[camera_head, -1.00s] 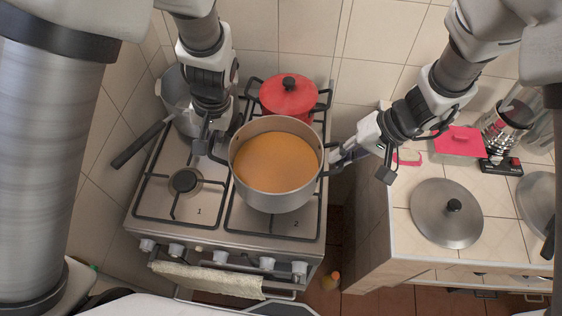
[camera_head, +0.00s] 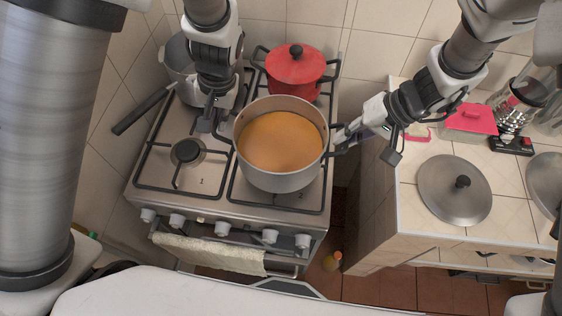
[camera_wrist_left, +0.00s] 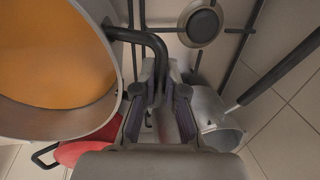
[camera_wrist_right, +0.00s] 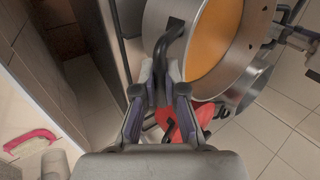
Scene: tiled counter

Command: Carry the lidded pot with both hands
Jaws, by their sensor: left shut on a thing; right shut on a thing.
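The large grey pot (camera_head: 280,178) is filled with orange liquid (camera_head: 280,142) and has no lid on it. It is upright over the front right part of the stove and hides the burner beneath; I cannot tell its height above the grate. My left gripper (camera_head: 219,126) is shut on its left handle, a dark bar (camera_wrist_left: 148,40) in the left wrist view. My right gripper (camera_head: 346,140) is shut on its right handle, also dark (camera_wrist_right: 172,40) in the right wrist view. A round steel lid (camera_head: 440,200) with a black knob lies on the counter.
A red lidded pot (camera_head: 295,68) stands on the stove behind the grey pot. A grey saucepan (camera_head: 176,54) stands at the back left. The front left burner (camera_head: 187,152) is bare. A gap separates stove and tiled counter (camera_head: 415,232). A bottle (camera_head: 332,262) stands on the floor.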

